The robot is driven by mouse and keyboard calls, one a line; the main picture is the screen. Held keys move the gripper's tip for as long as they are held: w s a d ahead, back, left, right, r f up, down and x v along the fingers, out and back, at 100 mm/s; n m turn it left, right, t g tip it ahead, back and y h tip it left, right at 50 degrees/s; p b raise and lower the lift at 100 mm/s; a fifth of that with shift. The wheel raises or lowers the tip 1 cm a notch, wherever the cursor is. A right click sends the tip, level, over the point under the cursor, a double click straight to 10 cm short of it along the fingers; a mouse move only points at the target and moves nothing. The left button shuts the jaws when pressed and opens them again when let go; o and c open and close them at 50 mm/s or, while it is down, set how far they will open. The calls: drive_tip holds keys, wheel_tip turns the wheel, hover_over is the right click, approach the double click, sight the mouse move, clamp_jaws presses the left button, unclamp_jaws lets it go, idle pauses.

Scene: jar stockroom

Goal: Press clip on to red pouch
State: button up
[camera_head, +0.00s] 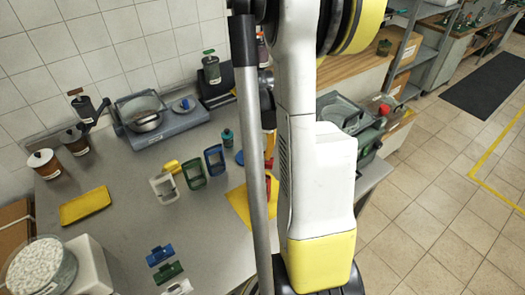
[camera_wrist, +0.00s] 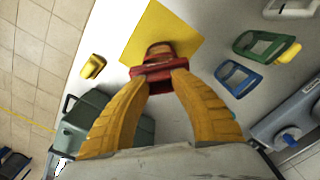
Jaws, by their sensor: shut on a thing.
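In the wrist view my gripper (camera_wrist: 160,80) has its two yellow fingers closed on a red clip (camera_wrist: 152,71). A reddish-brown upright piece (camera_wrist: 159,49), perhaps the pouch, shows just beyond the clip, over the yellow mat (camera_wrist: 148,22). I cannot tell whether clip and piece touch or how far the clip sits on it. In the head view my arm hides the gripper and most of this spot. Part of the yellow mat (camera_head: 237,202) shows left of it.
Upright white (camera_head: 163,188), green (camera_head: 194,175) and blue (camera_head: 214,160) frames stand left of the mat. Blue (camera_head: 160,255), green (camera_head: 167,272) and white (camera_head: 178,288) clips lie near the front. A yellow tray (camera_head: 85,205) is at left. The steel table between is clear.

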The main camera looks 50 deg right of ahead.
drive_tip(key=b, duration=0.4)
hover_over(260, 176)
wheel_tip(260, 176, down, 5)
drive_tip(key=shift+a+f, duration=0.1)
drive_tip(key=shift+f, duration=0.45)
drive_tip(key=shift+f+b, duration=1)
drive_tip(key=shift+b, duration=0.55)
idle(1.4)
idle(0.4)
drive_tip(key=o, duration=1.4)
drive_tip(key=shift+r, duration=0.1)
drive_tip(key=shift+r+p, duration=2.5)
drive_tip(key=shift+r, duration=1)
